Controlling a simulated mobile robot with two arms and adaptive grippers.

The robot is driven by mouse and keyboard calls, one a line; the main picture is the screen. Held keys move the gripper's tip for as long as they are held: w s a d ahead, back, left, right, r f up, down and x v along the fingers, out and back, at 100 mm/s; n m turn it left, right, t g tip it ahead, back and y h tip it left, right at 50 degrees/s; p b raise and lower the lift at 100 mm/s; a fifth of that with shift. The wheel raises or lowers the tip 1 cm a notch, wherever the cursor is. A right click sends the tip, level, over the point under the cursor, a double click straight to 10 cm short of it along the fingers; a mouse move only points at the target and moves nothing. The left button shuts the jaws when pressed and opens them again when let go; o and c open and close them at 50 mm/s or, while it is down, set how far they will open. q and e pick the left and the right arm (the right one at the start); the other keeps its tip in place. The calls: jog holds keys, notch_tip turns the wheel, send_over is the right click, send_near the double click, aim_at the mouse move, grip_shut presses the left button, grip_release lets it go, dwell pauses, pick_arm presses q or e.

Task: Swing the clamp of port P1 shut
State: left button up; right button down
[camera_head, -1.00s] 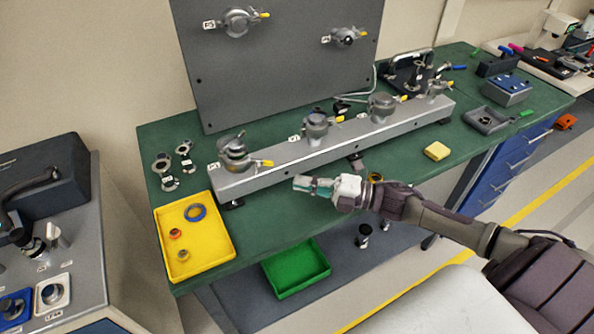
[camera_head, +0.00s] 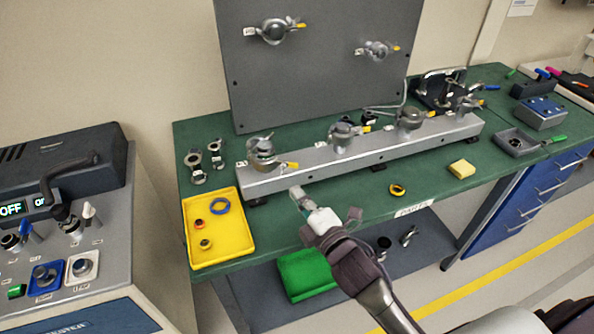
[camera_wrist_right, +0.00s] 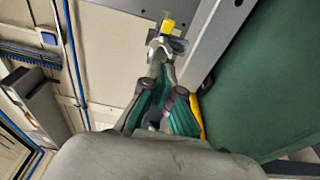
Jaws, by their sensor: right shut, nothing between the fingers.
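Several clamped ports stand on a long grey metal rail (camera_head: 365,158). The leftmost port (camera_head: 262,150) has a round metal body, and its clamp has a yellow-tipped handle (camera_head: 290,166) sticking out to the right. Its label is too small to read surely as P1, and I cannot tell how far the clamp is open. My right gripper (camera_head: 299,194) is shut and empty, just in front of the rail, below and apart from that handle. In the right wrist view, the shut fingers (camera_wrist_right: 162,95) point toward a metal clamp part (camera_wrist_right: 166,45) with a yellow tip (camera_wrist_right: 168,25). My left gripper is out of view.
A yellow tray (camera_head: 232,248) with rings lies left of my right gripper. A grey upright panel (camera_head: 320,75) with two more clamped ports stands behind the rail. A yellow block (camera_head: 462,169) and a ring (camera_head: 397,189) lie on the green bench (camera_head: 350,200). A green bin (camera_head: 305,275) sits below.

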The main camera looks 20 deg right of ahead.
aim_at(290, 166)
jog(key=w, duration=0.2)
jog(key=w+p, duration=0.1)
jog(key=w+d, duration=0.1)
jog(key=w, duration=0.1)
jog(key=shift+w+r+p, duration=0.1)
jog(key=shift+w+p, duration=0.25)
jog(key=shift+w+d, duration=0.35)
jog(key=shift+w, duration=0.05)
